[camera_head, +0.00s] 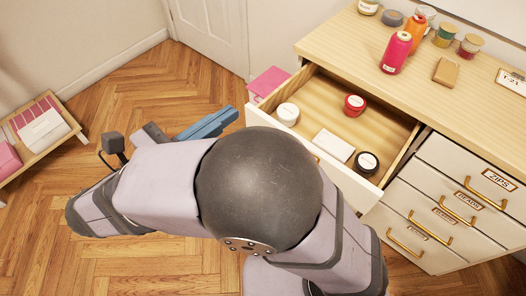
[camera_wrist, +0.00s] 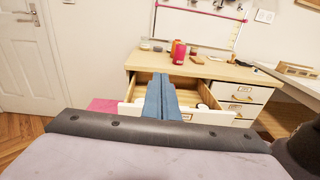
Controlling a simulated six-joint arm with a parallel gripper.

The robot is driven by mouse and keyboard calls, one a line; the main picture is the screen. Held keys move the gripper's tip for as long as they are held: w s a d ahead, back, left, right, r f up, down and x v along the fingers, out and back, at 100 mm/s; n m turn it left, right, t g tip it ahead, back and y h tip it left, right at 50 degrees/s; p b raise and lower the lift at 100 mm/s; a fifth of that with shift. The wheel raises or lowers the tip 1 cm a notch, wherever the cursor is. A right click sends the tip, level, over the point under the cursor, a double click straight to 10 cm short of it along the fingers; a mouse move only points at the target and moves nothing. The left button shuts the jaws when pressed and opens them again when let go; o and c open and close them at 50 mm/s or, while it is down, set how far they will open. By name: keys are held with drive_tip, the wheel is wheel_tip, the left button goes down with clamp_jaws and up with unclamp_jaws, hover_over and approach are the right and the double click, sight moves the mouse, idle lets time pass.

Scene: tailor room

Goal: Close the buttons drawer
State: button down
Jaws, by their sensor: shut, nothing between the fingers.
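An open wooden drawer (camera_head: 322,108) is pulled out from the top left of the white dresser. Inside it are a white round item (camera_head: 287,114), a red round item (camera_head: 354,105), a black round item (camera_head: 367,162) and a white block (camera_head: 334,145). Its front label is hidden behind my arm in the head view. In the wrist view the drawer (camera_wrist: 132,107) lies ahead of my gripper. My gripper (camera_head: 232,113) has blue fingers, shut and empty, left of the drawer front. Its fingers also show in the wrist view (camera_wrist: 166,80). Contact with the drawer cannot be told.
Pink (camera_head: 429,33) and orange thread spools, jars and a tan block (camera_head: 446,71) stand on the dresser top. Closed drawers (camera_head: 470,178) are at right. A pink item (camera_head: 266,82) is beside the open drawer. A low bench (camera_head: 62,134) stands far left; floor between is clear.

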wheel_tip(320, 180, down, 23)
drive_tip(key=a+t, duration=0.1)
drive_tip(key=a, duration=0.1)
drive_tip(key=p+x, duration=0.1)
drive_tip(key=x, duration=1.2)
drive_tip(key=shift+d+n+p, duration=0.4)
drive_tip(key=shift+d, duration=0.1)
drive_tip(key=shift+r, duration=0.1)
drive_tip(key=b, duration=0.1)
approach(317, 102)
drive_tip(key=w+d+r, duration=0.1)
drive_tip(key=w+d, duration=0.1)
drive_tip(key=w+d+r, duration=0.3)
drive_tip(key=w+d, duration=0.2)
drive_tip(key=shift+d+r, duration=0.1)
drive_tip(key=shift+r, duration=0.35)
drive_tip(key=shift+r, duration=0.15)
